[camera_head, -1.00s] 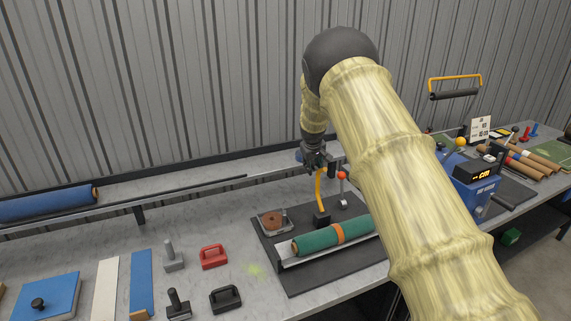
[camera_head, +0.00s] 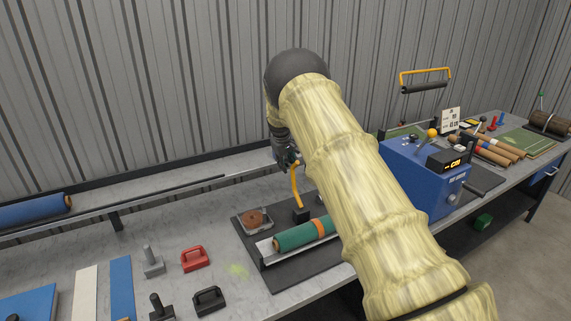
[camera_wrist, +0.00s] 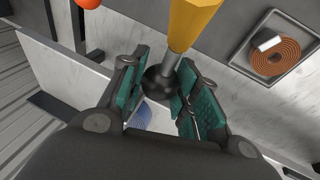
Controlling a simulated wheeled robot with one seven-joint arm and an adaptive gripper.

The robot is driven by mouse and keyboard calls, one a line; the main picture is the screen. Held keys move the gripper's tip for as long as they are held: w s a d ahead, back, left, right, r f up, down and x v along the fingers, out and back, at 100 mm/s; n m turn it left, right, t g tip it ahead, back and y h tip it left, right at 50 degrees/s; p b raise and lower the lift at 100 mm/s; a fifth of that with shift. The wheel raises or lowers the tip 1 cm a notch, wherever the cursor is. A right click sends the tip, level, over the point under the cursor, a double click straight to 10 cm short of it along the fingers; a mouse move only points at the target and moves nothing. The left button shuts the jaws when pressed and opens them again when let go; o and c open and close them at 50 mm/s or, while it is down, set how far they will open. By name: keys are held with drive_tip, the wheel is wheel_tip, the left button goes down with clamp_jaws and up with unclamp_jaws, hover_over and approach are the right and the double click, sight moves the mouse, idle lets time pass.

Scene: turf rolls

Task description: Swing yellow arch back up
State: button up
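The yellow arch (camera_head: 295,186) is a curved yellow bar rising from a small black block (camera_head: 301,214) on the dark mat. Its upper end is at my gripper (camera_head: 288,160). In the wrist view the arch (camera_wrist: 194,20) comes in from the top and ends in a dark round knob (camera_wrist: 160,84). The knob lies between the green-padded fingers of my gripper (camera_wrist: 162,90). The fingers stand apart by about the knob's width; whether they press on it is unclear. My arm hides part of the bench to the right of the arch.
A green turf roll (camera_head: 297,238) with an orange band lies in a metal tray in front of the arch. A dish with a brown coil (camera_head: 256,219) sits to its left. A blue machine (camera_head: 422,180) stands to the right. An orange-red ball (camera_wrist: 88,3) shows in the wrist view.

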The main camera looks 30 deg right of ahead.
drive_tip(key=o, duration=0.5)
drive_tip(key=shift+d+r, duration=0.1)
drive_tip(key=shift+d, duration=0.1)
drive_tip(key=shift+c, duration=0.2)
drive_tip(key=shift+a, duration=0.15)
drive_tip(key=v, duration=1.2)
drive_tip(key=shift+d, duration=0.25)
